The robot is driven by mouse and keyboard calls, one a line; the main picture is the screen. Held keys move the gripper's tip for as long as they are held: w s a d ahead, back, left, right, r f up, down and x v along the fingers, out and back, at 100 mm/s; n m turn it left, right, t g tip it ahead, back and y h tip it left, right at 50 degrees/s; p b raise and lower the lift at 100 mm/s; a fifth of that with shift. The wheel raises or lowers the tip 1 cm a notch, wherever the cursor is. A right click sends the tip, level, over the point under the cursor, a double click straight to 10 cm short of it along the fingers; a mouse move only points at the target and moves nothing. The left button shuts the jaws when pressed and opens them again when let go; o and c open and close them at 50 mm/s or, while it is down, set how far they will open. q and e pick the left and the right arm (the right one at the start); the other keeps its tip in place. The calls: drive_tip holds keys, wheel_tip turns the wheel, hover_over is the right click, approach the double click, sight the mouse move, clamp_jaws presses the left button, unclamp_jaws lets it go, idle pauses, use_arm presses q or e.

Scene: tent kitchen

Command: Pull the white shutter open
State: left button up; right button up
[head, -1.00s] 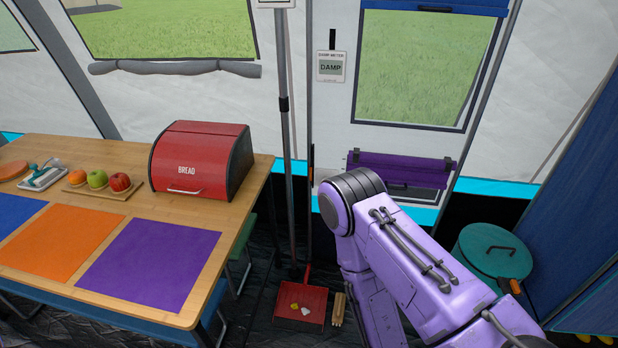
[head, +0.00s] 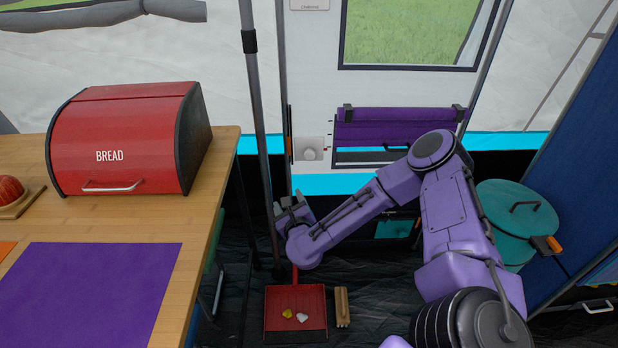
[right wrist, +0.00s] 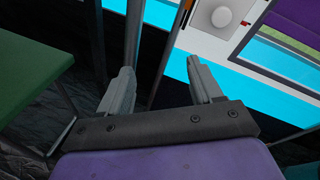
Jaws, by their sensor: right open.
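No shutter that is plainly white stands out in the head view. My right gripper (head: 288,207) is left of and below the frame, near the poles, apart from the panel. In the right wrist view my right gripper (right wrist: 160,72) is open, with nothing gripped. My left gripper is not in view.
A pale plate with a round knob (head: 309,150) is on the wall left of the frame. A grey pole (head: 257,120) stands close to my gripper. The table with a red bread box (head: 125,145) is left. A red dustpan (head: 280,325) and a teal lidded pot (head: 515,215) are below.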

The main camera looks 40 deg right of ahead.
sight(310, 155)
drive_tip(key=d+r+m+h+b, duration=0.2)
drive_tip(key=d+r+m+h, duration=0.15)
drive_tip(key=d+m, duration=0.45)
drive_tip(key=shift+n+h, duration=0.3)
drive_tip(key=shift+h, duration=0.05)
drive_tip(key=x, duration=0.7)
drive_tip(key=b+x, duration=0.1)
drive_tip(key=x, duration=0.3)
drive_tip(key=shift+w+d+f, duration=0.1)
drive_tip(key=shift+d+f, duration=0.2)
drive_tip(key=shift+d, duration=0.05)
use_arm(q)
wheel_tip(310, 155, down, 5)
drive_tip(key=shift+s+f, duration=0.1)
